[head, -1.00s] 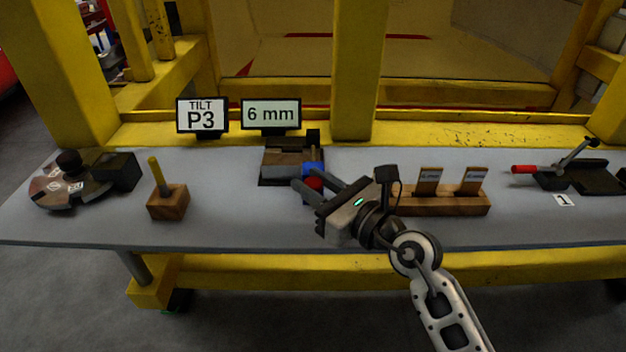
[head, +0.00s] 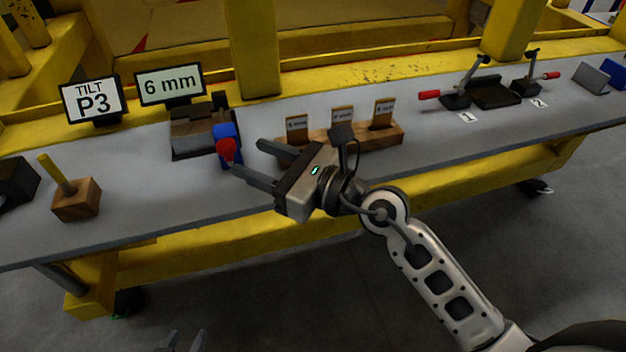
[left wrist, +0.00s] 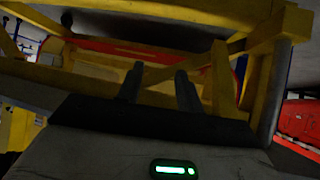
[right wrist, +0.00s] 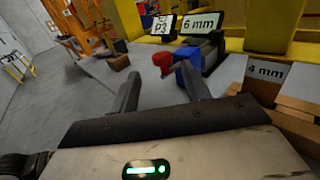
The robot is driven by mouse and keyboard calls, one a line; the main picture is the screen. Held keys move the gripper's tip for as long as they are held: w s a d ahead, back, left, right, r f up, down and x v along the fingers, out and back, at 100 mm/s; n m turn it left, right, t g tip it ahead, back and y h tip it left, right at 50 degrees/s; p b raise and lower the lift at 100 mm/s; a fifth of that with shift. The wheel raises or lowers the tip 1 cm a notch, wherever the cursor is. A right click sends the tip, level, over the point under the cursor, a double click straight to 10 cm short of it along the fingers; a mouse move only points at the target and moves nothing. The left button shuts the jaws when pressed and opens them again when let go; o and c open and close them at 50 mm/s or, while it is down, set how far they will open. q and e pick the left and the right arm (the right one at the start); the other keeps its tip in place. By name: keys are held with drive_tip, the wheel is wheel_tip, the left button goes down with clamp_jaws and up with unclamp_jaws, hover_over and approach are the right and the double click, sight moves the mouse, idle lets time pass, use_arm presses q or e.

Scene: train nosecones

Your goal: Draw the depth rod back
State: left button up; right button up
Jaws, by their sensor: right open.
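The fixture (head: 192,140) is a dark and wooden block under the 6 mm sign. A blue part (head: 228,132) is at its right side, with a red knob (head: 227,149) in front. I cannot tell how far the rod itself stands out. My right gripper (head: 248,158) is open and empty, just right of the knob. In the right wrist view the red knob (right wrist: 163,62) and blue part (right wrist: 187,77) lie beyond the spread fingers, apparently free of them. My left gripper (head: 184,342) shows only its tips at the bottom of the head view; its fingers are apart and empty (left wrist: 160,85).
The P3 sign (head: 92,98) and 6 mm sign (head: 170,85) stand behind the fixture. A wooden block with a yellow peg (head: 77,197) is at left. Red-handled levers (head: 458,98) are farther right.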

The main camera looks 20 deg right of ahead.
drive_tip(key=b+v, duration=0.2)
drive_tip(key=v, duration=0.7)
drive_tip(key=d+f+m+t+h, duration=0.2)
drive_tip(key=d+f+m+h, duration=0.15)
drive_tip(key=m, duration=1.05)
drive_tip(key=d+f+m+t+h, duration=0.25)
drive_tip(key=f+m+h, duration=0.25)
drive_tip(key=m, duration=0.9)
drive_tip(key=s+a+f+m+g, duration=0.1)
drive_tip(key=s+f+m+g, duration=0.2)
drive_tip(key=f+m, duration=0.4)
drive_tip(key=s+a+f+m+g+h, duration=0.1)
drive_tip(key=s+f+m+g, duration=0.3)
drive_tip(key=f+m, duration=0.3)
wheel_tip(320, 180, down, 3)
drive_tip(key=shift+s+a+r, duration=0.25)
drive_tip(key=shift+s+a, duration=0.1)
drive_tip(key=shift+s, duration=0.35)
